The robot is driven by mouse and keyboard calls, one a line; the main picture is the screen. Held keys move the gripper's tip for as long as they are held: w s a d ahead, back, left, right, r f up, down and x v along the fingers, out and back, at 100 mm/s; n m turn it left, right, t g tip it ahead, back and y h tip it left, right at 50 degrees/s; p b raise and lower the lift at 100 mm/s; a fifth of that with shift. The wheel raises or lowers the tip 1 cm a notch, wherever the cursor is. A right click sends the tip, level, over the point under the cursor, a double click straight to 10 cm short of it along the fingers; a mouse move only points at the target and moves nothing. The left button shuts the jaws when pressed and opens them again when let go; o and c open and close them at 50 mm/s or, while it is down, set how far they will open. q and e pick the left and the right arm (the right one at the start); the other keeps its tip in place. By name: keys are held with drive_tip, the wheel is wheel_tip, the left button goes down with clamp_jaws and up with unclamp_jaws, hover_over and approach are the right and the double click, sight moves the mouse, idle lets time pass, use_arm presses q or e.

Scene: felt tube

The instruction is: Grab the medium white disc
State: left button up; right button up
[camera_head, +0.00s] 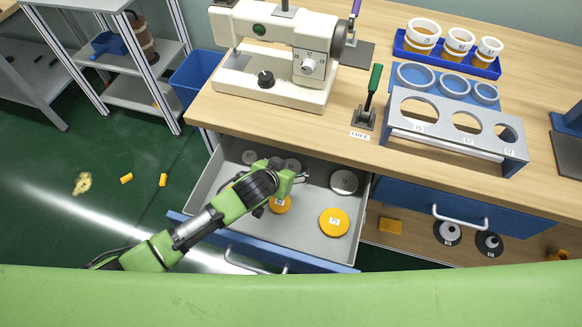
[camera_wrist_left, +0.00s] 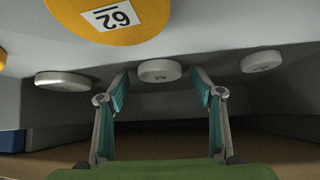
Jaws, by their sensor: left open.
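An open grey drawer (camera_head: 312,241) holds three white discs and two orange discs. The medium white disc (camera_head: 292,165) is the middle one in the row along the drawer's back. It also shows in the left wrist view (camera_wrist_left: 160,71), framed between the fingertips and apart from them. The large white disc (camera_head: 344,181) is at right and the small one (camera_head: 249,157) at left. My left gripper (camera_head: 302,177) is open and empty inside the drawer, in front of the medium disc. My right gripper is not in view.
A large orange disc (camera_head: 334,222) and a smaller one (camera_head: 280,204) lie in the drawer near the gripper. The tabletop edge overhangs the drawer's back. A white sewing machine (camera_head: 290,50) and a grey holed rack (camera_head: 455,125) stand on the table (camera_head: 235,112).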

use_arm(q)
drive_tip(key=c, duration=1)
